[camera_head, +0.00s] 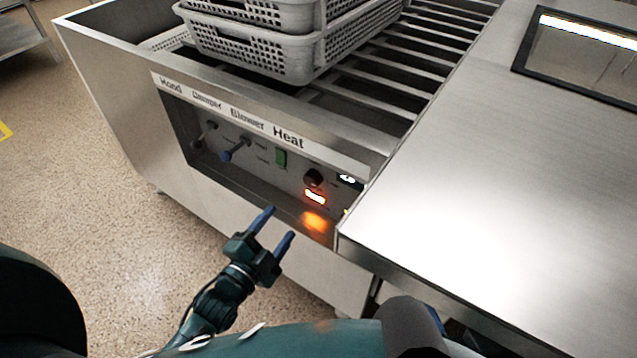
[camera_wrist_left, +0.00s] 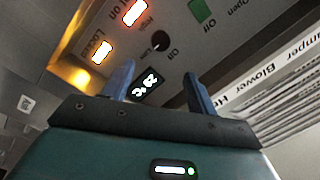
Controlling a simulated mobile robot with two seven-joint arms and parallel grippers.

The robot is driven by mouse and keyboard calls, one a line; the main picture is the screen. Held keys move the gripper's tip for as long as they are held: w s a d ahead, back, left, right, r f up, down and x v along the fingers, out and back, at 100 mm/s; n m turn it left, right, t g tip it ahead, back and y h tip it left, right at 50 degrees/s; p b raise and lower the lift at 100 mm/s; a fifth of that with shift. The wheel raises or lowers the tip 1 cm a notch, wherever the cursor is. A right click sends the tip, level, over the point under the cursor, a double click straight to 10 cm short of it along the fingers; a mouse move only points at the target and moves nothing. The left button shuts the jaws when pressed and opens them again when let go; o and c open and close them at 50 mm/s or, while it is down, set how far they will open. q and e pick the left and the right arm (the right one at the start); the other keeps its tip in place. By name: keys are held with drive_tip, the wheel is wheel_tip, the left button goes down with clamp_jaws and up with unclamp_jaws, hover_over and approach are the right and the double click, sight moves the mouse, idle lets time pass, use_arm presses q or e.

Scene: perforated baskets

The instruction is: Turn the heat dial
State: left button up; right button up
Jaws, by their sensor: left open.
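The heat dial (camera_head: 313,178) is a round black knob under the "Heat" label, on the recessed front panel of a steel unit. My left gripper (camera_head: 279,224) is open and empty, in front of the panel and below and left of the dial. In the left wrist view the fingers of my left gripper (camera_wrist_left: 158,78) point at the panel, with the dial ahead between them and apart from both. My right gripper is not seen clearly.
A temperature display (camera_head: 348,180) and a glowing orange light (camera_head: 315,197) sit close to the dial. A green switch (camera_head: 281,158) and two levers are further left. Grey perforated baskets (camera_head: 250,45) stand on rails above. A steel counter (camera_head: 480,170) juts out at right.

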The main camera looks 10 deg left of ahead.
sight(310, 183)
use_arm(q)
drive_tip(key=b+x, duration=0.2)
drive_tip(key=x, duration=1)
drive_tip(key=shift+w+d, duration=0.15)
drive_tip(key=shift+w, duration=0.3)
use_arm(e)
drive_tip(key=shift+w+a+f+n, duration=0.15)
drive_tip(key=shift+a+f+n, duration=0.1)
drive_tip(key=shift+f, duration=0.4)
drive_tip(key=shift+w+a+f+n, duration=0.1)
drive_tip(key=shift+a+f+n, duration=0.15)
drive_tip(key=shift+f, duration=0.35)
use_arm(q)
drive_tip(key=shift+r, duration=0.1)
drive_tip(key=shift+c, duration=0.6)
drive_tip(key=c, duration=0.9)
drive_tip(key=shift+o, duration=0.2)
